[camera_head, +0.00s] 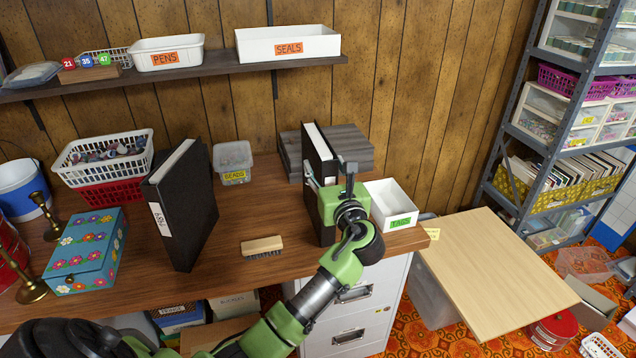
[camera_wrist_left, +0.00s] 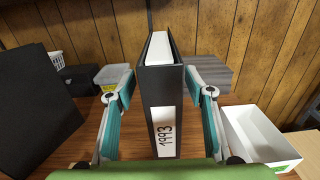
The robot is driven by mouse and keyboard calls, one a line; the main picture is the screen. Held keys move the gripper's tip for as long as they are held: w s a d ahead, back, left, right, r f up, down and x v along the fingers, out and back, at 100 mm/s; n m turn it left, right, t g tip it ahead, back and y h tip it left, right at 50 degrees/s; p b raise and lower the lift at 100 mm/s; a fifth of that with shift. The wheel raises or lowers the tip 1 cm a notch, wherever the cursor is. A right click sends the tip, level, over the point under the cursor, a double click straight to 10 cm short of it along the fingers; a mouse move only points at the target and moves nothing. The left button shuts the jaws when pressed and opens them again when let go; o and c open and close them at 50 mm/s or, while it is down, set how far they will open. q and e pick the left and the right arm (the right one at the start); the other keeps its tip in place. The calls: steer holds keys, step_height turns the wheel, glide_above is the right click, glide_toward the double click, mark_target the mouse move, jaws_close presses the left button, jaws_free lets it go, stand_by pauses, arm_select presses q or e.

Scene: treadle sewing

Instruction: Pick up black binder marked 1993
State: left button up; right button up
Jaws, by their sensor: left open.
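The black binder marked 1993 (camera_wrist_left: 161,85) stands upright on the desk; its spine and white label face the camera in the left wrist view. In the head view its top and cover (camera_head: 318,150) show behind my left gripper (camera_head: 331,172), which hides much of it. My left gripper is open, with one finger on each side of the binder in the left wrist view (camera_wrist_left: 158,82). Whether the fingers touch it I cannot tell. My right gripper is not in view.
Another black binder (camera_head: 190,210) stands to the left, with a brush (camera_head: 262,246) between them. A grey box (camera_head: 350,146) is behind the 1993 binder, and the white TAGS tray (camera_head: 381,215) is close on its right. A shelf (camera_head: 220,69) runs above.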

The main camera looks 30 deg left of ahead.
arm_select(q)
steer(key=shift+w+a+r, duration=0.2)
steer(key=shift+w+a, duration=0.2)
steer(key=shift+a, duration=0.05)
steer(key=x, duration=0.4)
steer(key=shift+w+r+p, duration=0.1)
steer(key=shift+w+p, duration=0.15)
steer(key=shift+p, duration=0.1)
steer(key=shift+c, duration=0.5)
jaws_close()
steer(key=shift+r, duration=0.15)
